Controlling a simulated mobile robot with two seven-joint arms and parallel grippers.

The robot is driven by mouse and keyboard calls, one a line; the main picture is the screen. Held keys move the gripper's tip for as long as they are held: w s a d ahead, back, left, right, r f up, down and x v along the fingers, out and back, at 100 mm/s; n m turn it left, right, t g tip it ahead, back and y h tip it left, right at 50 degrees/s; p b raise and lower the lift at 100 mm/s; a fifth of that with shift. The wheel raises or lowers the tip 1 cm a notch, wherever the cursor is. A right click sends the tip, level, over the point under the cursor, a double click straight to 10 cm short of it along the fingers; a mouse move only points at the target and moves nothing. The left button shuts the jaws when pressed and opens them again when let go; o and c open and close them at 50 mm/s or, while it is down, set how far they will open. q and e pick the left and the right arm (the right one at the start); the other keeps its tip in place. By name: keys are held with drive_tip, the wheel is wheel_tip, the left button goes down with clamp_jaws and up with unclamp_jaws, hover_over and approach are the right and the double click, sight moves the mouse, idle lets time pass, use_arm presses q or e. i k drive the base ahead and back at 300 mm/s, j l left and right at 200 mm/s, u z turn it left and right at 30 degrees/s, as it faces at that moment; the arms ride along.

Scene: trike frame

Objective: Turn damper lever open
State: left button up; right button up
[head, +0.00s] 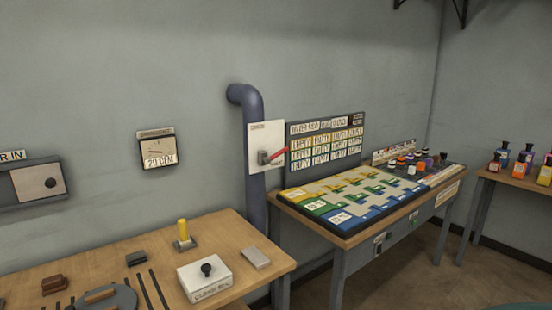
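The damper lever (276,154) is a red handle on a pale plate (262,133) fixed in front of the blue-grey duct pipe (255,190). The handle points right and slightly up from a dark grey pivot block near the plate's lower part. The small writing at the top of the plate is too small to read surely. A gauge (156,148) with a label like "20 CFM" hangs on the wall to the left. Neither of my grippers shows in the head view.
A wooden bench (222,228) at the lower left holds a white box (205,278) with a black knob, a yellow peg (183,231) and small blocks. Bare floor shows between the right-hand tables.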

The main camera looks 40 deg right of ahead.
sight(268, 160)
drive_tip(key=i+l+z, duration=0.2)
drive_tip(key=l, duration=0.25)
drive_tip(key=i+l+z, duration=0.15)
drive_tip(key=l, duration=0.3)
drive_tip(key=i+l+z, duration=0.2)
drive_tip(key=i+l, duration=0.1)
drive_tip(key=l, duration=0.1)
